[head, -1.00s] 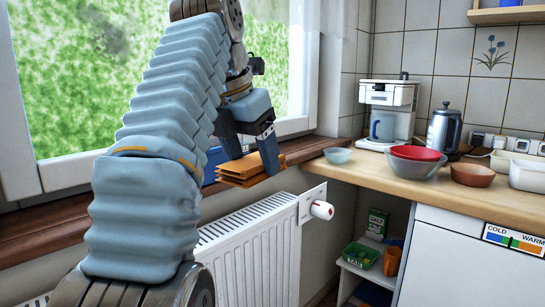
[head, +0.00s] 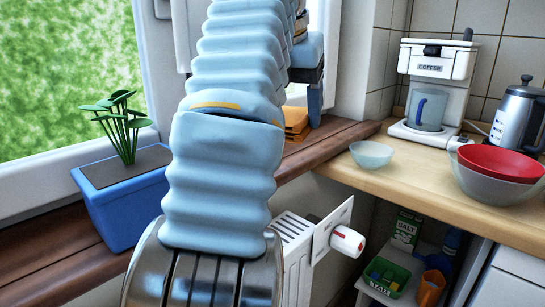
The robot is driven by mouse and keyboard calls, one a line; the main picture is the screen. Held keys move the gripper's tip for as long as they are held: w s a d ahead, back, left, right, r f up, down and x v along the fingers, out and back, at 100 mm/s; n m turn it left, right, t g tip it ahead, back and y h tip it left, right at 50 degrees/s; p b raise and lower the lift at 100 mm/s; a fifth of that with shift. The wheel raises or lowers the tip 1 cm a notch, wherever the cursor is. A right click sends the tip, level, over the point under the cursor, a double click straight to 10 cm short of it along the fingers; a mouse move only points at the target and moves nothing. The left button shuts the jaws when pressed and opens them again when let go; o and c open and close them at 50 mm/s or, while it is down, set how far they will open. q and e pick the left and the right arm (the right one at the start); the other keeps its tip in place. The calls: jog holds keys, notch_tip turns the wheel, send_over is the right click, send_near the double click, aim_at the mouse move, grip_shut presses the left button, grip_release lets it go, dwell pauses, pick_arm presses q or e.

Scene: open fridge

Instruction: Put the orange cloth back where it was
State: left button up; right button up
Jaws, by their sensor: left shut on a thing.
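The orange cloth (head: 296,121) is folded in layers and shows just right of my left arm, low over the dark wooden window sill. My left gripper (head: 313,106) is at the cloth, shut on it, with one finger visible at its right side. My arm hides the left part of the cloth and most of the gripper. I cannot tell whether the cloth touches the sill. My right gripper is out of view.
A blue planter (head: 125,212) with a green plant stands on the window sill (head: 40,262). A glass bowl (head: 371,154), nested bowls (head: 500,172) and a coffee maker (head: 437,80) are on the wooden counter. A radiator valve (head: 347,241) sticks out below.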

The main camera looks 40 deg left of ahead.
pick_arm(q)
jog(key=w+a+f, duration=0.2)
jog(key=a+f, duration=0.1)
jog(key=w+a+f, duration=0.2)
jog(key=w+a, duration=0.1)
jog(key=w+a+f, duration=0.3)
jog(key=shift+w+a+f, duration=0.1)
jog(key=shift+a+f, duration=0.25)
jog(key=shift+a, duration=0.05)
jog(key=x, duration=0.2)
jog(key=shift+a+f, duration=0.25)
jog(key=shift+f, duration=0.75)
jog(key=o, duration=1)
jog(key=shift+f, duration=0.1)
